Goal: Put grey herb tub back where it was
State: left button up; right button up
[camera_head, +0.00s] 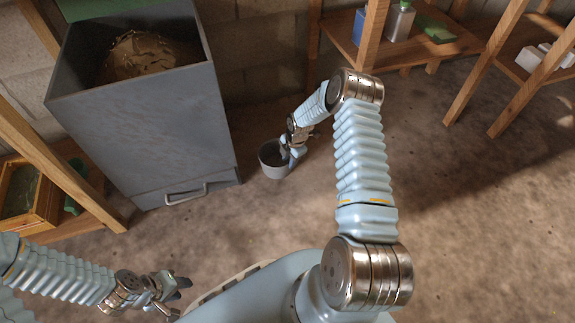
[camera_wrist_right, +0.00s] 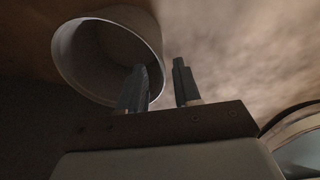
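The grey herb tub (camera_head: 273,161) is a small round pot, left of centre in the head view, near the front right of the big grey bin. My right gripper (camera_head: 291,153) is at its right rim. In the right wrist view the tub (camera_wrist_right: 70,62) shows its open mouth. One finger of my right gripper (camera_wrist_right: 160,82) reaches inside the mouth, the other stays outside. A gap shows between the outer finger and the wall, so the gripper looks open. Whether the tub rests on the floor is unclear. My left gripper (camera_head: 178,296) is open and empty at the lower left.
A tall grey bin (camera_head: 150,125) with brown material inside and a front handle stands at left. A wooden shelf (camera_head: 85,205) with a framed box (camera_head: 28,195) is beside it. Wooden shelves (camera_head: 440,45) with bottles stand at the back right. The floor (camera_head: 470,220) at right is clear.

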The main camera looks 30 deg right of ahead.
notch_tip(320, 180, up, 5)
jog(key=s+a+m+y, duration=0.1)
jog(key=s+a+m, duration=0.4)
jog(key=a, duration=0.4)
jog(key=s+a+m+y, duration=0.2)
jog(key=s+a+m, duration=0.3)
jog(key=a, duration=0.4)
jog(key=s+a+r+m, duration=0.1)
jog(key=s+a+m, duration=0.7)
jog(key=s+m, duration=0.3)
jog(key=s, duration=0.2)
jog(key=shift+s+r, duration=0.2)
jog(key=shift+s, duration=0.1)
